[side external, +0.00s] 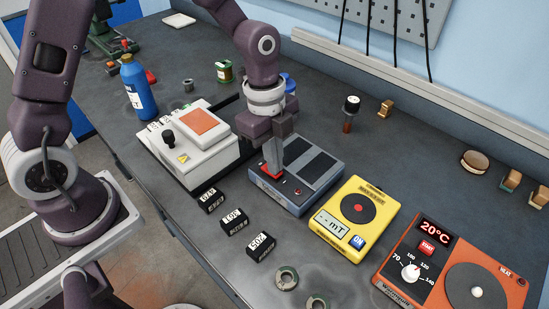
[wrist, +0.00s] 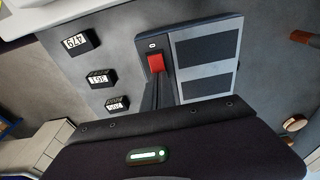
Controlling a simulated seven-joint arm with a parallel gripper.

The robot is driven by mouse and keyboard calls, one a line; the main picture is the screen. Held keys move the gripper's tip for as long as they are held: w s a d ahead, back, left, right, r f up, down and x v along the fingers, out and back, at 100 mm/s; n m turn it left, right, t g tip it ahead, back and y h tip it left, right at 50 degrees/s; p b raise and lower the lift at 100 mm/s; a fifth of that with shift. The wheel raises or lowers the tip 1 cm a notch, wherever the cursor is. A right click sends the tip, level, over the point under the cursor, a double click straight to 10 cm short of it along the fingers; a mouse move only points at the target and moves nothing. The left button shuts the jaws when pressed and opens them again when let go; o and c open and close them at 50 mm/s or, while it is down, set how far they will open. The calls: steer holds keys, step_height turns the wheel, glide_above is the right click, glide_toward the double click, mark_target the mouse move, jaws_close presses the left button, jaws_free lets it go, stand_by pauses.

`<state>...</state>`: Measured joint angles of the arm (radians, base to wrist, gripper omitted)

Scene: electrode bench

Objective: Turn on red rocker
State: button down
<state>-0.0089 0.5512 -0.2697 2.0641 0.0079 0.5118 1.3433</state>
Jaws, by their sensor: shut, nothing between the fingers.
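The red rocker (wrist: 156,63) sits on the left part of a grey box (side external: 322,177) with two dark panels on its top. In the side external view the red rocker (side external: 266,173) is partly hidden by my fingers. My gripper (side external: 272,172) is shut and empty, pointing down, with its tips at the rocker. In the wrist view the fingers (wrist: 157,88) end at the lower edge of the rocker; I cannot tell whether they touch it. A small red light (side external: 298,192) shows on the box near the rocker.
A white device (side external: 185,172) with an orange top stands left of the box. A yellow meter (side external: 376,197) and an orange hot plate (side external: 400,270) stand to the right. Several black labelled blocks (side external: 232,221) lie in front. A blue bottle (side external: 138,90) stands at the back left.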

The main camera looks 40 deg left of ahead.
mark_target(263, 166)
steer(key=shift+d+f, duration=0.15)
steer(key=shift+d, duration=0.05)
steer(key=shift+s+a+f+y, duration=0.1)
steer(key=shift+y, duration=0.2)
steer(key=shift+a, duration=0.85)
step_height(263, 166, up, 14)
steer(key=a, duration=0.2)
steer(key=shift+d, duration=0.1)
